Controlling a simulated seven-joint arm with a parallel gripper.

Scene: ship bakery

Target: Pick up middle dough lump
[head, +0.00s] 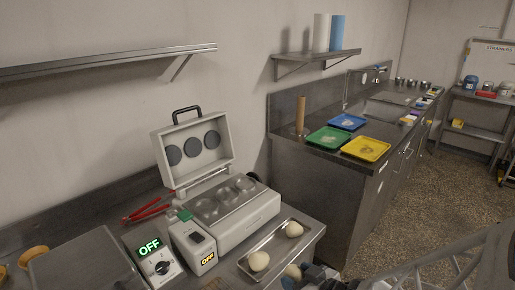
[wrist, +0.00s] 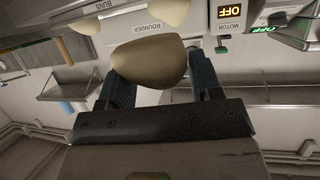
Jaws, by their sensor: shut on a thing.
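A pale, rounded dough lump (wrist: 148,62) is between the two dark fingers of my gripper (wrist: 160,75) in the wrist view. My gripper is shut on it. In the head view this lump (head: 293,271) shows beside the front edge of the metal tray (head: 274,250), with my gripper (head: 308,275) at the bottom edge of the picture. Two other dough lumps lie on the tray, one near its left end (head: 259,261) and one near its right end (head: 294,228). Parts of these two also show at the top of the wrist view.
The rounder machine (head: 235,215) stands left of the tray with its lid raised. A switch box (head: 155,262) reads OFF. Red tongs (head: 148,211) lie behind. Green (head: 327,138), blue (head: 348,121) and yellow (head: 366,149) trays rest on the far counter. Open floor lies to the right.

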